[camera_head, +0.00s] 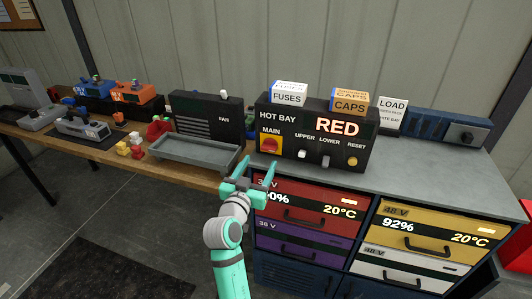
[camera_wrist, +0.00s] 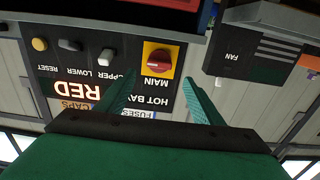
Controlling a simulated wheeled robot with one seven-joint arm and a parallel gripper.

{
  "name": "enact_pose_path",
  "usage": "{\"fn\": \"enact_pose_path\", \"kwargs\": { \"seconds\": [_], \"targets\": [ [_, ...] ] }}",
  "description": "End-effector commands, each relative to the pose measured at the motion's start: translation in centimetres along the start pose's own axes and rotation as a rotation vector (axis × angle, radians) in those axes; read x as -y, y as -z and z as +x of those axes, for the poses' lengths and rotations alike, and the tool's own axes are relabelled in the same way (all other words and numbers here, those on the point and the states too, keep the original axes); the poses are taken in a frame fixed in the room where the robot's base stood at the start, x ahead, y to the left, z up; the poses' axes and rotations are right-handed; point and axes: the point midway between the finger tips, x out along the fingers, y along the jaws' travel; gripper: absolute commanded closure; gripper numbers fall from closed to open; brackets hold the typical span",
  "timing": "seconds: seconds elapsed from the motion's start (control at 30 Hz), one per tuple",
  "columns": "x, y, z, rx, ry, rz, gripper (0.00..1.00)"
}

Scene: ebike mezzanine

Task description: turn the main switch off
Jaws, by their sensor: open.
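The main switch (camera_head: 270,145) is a red rotary knob on a yellow plate, labelled MAIN. It sits at the left of the dark HOT BAY panel (camera_head: 289,125). My gripper (camera_head: 258,163) is open and empty, below and in front of the switch, apart from it. In the wrist view, which is upside down, the switch (camera_wrist: 159,60) shows just beyond and between the fingertips (camera_wrist: 160,78). The exact angle of the knob is too small to tell. The panel's display reads RED.
Right of the switch are the upper and lower toggles (camera_head: 314,157) and a yellow reset button (camera_head: 352,161). Fuses (camera_head: 289,94) and caps (camera_head: 349,101) boxes stand on the panel. A grey tray (camera_head: 190,152) and a fan box (camera_head: 205,117) are to the left. Battery drawers (camera_head: 305,204) lie below.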

Motion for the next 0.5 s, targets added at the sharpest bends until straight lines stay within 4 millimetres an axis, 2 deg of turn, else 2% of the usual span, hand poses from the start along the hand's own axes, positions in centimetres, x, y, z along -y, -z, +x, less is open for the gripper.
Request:
{"fn": "enact_pose_path", "kwargs": {
  "seconds": [0.03, 0.2, 0.5],
  "targets": [
    [-0.1, 0.1, 1.1, 0.0, -0.003, -0.001, 0.39],
    [-0.1, 0.0, 4.0, 0.0, -0.002, -0.001, 0.39],
    [-1.0, 0.0, 7.4, -0.001, -0.013, 0.0, 0.39]
  ]
}}
